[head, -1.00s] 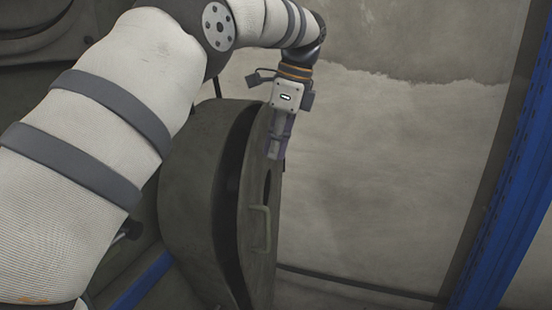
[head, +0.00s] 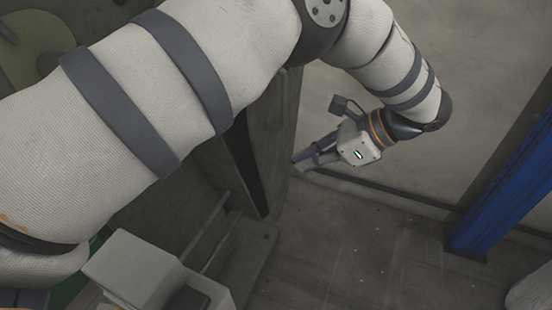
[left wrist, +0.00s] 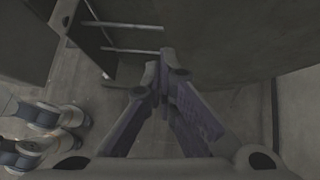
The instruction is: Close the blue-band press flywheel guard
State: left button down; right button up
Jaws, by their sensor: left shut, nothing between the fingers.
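In the left wrist view the fingers (left wrist: 164,78) are together and empty, beside a large dark panel (left wrist: 235,40) that looks like the guard. My right gripper is not in view.
A blue post (head: 505,190) stands at the right. Grey floor (head: 350,250) lies open below and right of the guard. Light bars (head: 212,235) show low beside the press. A concrete wall (head: 480,60) is behind.

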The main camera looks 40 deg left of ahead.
pick_arm(q)
jog(key=s+a+f+p, duration=0.1)
jog(key=s+a, duration=0.1)
jog(key=a, duration=0.3)
jog(key=shift+a+f, duration=0.3)
jog(key=shift+f, duration=0.1)
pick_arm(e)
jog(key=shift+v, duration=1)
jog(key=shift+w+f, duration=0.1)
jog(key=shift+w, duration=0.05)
pick_arm(q)
jog(key=s+a+p, duration=0.2)
jog(key=a+p, duration=0.1)
jog(key=a, duration=0.3)
jog(key=shift+s+a, duration=0.2)
jog(key=shift+s, duration=0.05)
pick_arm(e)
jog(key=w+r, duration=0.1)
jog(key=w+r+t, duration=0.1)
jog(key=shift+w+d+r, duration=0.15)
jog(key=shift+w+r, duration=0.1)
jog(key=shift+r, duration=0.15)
